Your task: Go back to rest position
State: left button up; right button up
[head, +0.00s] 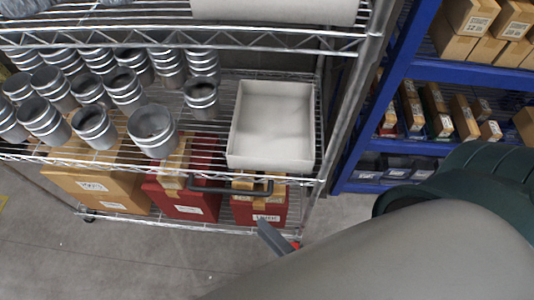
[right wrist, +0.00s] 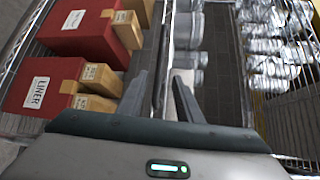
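My right arm comes in from the lower right in the head view and hides much of that corner. A grey finger of my right gripper (head: 275,238) shows in front of the wire rack's lower shelf, below a dark bar handle (head: 230,190). In the right wrist view the two fingers of the right gripper (right wrist: 160,98) stand apart with nothing held between them. A dark bar shows beyond the fingertips there; I cannot tell its distance. My left gripper is in neither view.
The wire rack holds several grey duct pieces (head: 150,130), an empty white bin (head: 272,125) and red boxes (head: 190,195) below. A blue shelf (head: 400,65) with cartons stands at the right. Grey floor (head: 120,262) is clear in front.

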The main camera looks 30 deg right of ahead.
jog(key=shift+f, duration=0.1)
jog(key=s+d+f+n+g, duration=0.2)
jog(key=f+n+g, duration=0.15)
jog(key=f, duration=0.75)
jog(key=s+d+f+n+g, duration=0.15)
jog(key=f+n, duration=0.35)
jog(key=f, duration=0.6)
jog(key=s+d+f+n+g, duration=0.1)
jog(key=s+f+n+g, duration=0.25)
jog(key=f, duration=0.75)
jog(key=s+d+f+n+g+h, duration=0.1)
jog(key=s+d+f+n+g, duration=0.2)
jog(key=s+f, duration=0.4)
jog(key=s+d+f+n+g+h+b, duration=0.1)
jog(key=s+d+f+n+g+h, duration=0.1)
jog(key=s+f, duration=0.5)
jog(key=d+f+n+g, duration=0.1)
jog(key=d+n, duration=0.1)
jog(key=d, duration=0.1)
jog(key=shift+s+d+n+b, duration=0.15)
jog(key=shift+d+n+b, duration=0.15)
jog(key=shift+n, duration=0.1)
jog(key=shift+s+g, duration=0.1)
jog(key=shift+g, duration=0.15)
